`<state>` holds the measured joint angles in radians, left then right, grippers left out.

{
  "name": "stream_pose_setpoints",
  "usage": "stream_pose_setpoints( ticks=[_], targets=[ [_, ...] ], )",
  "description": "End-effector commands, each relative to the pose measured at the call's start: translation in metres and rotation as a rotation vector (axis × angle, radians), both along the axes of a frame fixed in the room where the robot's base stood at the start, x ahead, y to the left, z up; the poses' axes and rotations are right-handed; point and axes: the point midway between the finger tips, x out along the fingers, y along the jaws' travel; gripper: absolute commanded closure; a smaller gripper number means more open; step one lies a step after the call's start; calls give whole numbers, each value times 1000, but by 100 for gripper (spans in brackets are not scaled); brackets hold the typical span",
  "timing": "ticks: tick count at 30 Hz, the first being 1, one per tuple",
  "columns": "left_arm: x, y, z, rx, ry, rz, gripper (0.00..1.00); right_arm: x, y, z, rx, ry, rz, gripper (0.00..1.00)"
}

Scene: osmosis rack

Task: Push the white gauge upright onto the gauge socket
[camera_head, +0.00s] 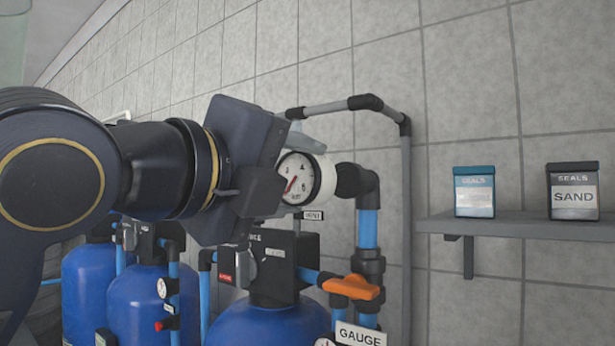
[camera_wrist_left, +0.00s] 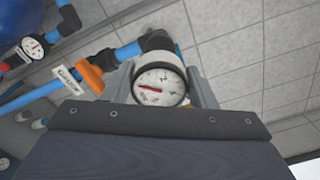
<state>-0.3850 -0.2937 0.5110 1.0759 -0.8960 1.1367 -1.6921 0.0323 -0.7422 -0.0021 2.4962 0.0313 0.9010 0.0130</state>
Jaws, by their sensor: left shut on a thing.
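The white gauge (camera_head: 301,178) has a round dial with a red needle. My left gripper (camera_head: 294,150) is shut on it and holds it in front of the pipework, beside a black pipe elbow. In the left wrist view the gauge (camera_wrist_left: 160,86) sits between the two grey fingers, its dial facing the camera. A white label reading GAUGE (camera_head: 360,335) shows at the bottom of the head view. The socket itself cannot be made out clearly. My right gripper is not in view.
Blue tanks (camera_head: 268,325) stand below my left arm. An orange valve handle (camera_head: 354,288) sits on the blue pipe. A grey pipe (camera_head: 406,230) runs down the tiled wall.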

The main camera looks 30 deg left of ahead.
Motion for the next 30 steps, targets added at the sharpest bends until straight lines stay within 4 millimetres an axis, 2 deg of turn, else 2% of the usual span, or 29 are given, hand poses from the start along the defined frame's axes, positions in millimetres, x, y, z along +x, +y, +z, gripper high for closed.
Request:
stream_pose_setpoints(
  ticks=[18,30],
  targets=[
    [50,-4,0,0,2,1,68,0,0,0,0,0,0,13],
    [56,-4,0,0,1,0,68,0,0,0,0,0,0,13]
  ],
)
